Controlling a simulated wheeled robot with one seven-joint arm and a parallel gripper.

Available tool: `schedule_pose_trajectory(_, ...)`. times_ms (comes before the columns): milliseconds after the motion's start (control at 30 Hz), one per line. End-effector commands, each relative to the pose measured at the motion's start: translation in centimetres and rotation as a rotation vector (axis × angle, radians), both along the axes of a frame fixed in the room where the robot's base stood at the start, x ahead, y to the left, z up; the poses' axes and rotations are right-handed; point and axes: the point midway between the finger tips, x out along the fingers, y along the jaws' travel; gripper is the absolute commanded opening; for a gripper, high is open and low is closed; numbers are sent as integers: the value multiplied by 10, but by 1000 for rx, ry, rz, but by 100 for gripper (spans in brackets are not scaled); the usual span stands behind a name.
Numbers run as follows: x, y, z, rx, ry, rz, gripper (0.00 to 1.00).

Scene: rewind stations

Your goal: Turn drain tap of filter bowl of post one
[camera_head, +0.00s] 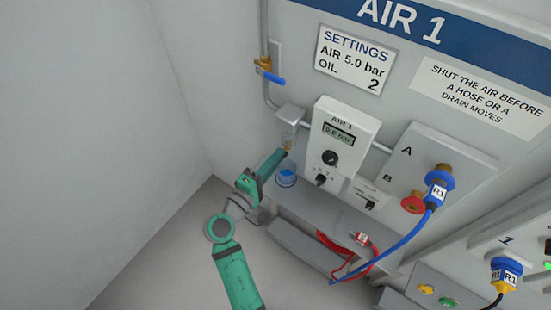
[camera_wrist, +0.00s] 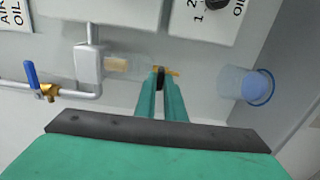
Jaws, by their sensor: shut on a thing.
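The grey filter head (camera_head: 291,115) of the AIR 1 post hangs on the pipe, left of the regulator box. In the wrist view the filter head (camera_wrist: 89,64) carries a clear filter bowl (camera_wrist: 140,68) with a tan element inside. The small brass and black drain tap (camera_wrist: 171,72) is at the bowl's end. My gripper (camera_wrist: 161,80) is shut on the drain tap, its green fingers partly covering it. In the head view my gripper (camera_head: 285,153) reaches up from lower left to just under the filter and hides most of the bowl.
A blue-tinted cup (camera_head: 286,177) stands on the grey shelf (camera_head: 330,208) close to my gripper. The regulator box (camera_head: 345,135) reads 0.0 bar. The blue-handled valve (camera_head: 269,73) is on the pipe above.

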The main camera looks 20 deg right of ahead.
Motion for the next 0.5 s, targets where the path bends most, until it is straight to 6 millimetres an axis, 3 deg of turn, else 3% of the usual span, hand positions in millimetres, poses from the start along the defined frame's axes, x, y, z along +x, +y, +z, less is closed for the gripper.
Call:
schedule_pose_trajectory(33,0,-1,-1,0,2,-1,0)
schedule_pose_trajectory(67,0,-1,-1,0,2,-1,16)
schedule_pose_trajectory(100,0,-1,-1,0,2,-1,26)
schedule_pose_trajectory(133,0,0,-1,0,2,-1,28)
schedule_pose_trajectory(500,-3,4,-1,1,1,0,28)
